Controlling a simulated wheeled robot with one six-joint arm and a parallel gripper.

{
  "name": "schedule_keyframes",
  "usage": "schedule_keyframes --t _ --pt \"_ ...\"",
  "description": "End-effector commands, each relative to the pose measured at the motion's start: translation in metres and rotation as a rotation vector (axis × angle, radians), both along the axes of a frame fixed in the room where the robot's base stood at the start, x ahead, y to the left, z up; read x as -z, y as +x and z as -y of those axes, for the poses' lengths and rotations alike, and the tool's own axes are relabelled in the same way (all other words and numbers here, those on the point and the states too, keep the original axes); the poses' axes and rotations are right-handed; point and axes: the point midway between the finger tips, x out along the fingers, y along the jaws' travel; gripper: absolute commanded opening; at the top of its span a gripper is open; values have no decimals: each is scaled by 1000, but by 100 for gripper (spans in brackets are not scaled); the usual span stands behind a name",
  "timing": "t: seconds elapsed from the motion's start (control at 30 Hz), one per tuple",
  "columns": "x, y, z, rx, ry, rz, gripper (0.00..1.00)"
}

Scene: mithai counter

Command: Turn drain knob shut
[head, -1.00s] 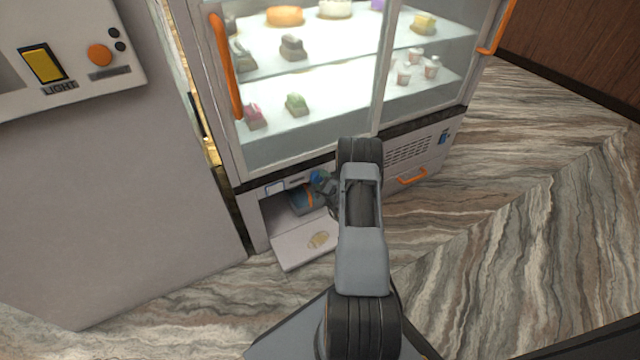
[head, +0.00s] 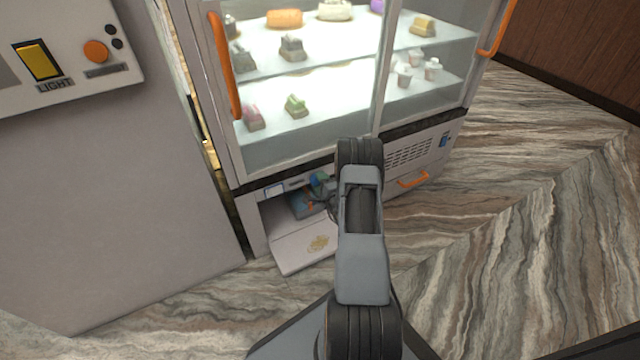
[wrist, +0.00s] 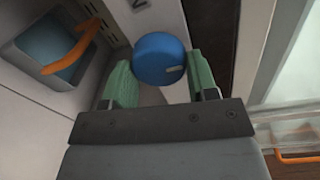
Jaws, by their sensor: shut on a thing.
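The round blue knob (wrist: 160,55) sits between the green-padded fingers of my gripper (wrist: 164,78) in the wrist view. My gripper is shut on it. A small pale mark shows on the knob's face, toward its lower right. In the head view the knob (head: 318,180) is a small blue spot at the open compartment low on the display case, just left of my arm. My arm hides most of the gripper there.
A flap (head: 296,250) lies folded down below the compartment. A blue-grey box with an orange bar (wrist: 72,58) is left of my gripper. The glass sweets case (head: 310,130) stands above. An orange handle (head: 413,179) is to the right. The marble floor is clear.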

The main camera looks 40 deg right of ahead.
Motion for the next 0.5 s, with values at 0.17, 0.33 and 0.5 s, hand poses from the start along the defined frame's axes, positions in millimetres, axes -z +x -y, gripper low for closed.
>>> schedule_keyframes --t 0.17,0.33,0.5 --pt "0 0 0 -2 -3 0 30" --pt "0 0 0 -1 -2 0 66" --pt "0 0 0 -1 -1 0 79"
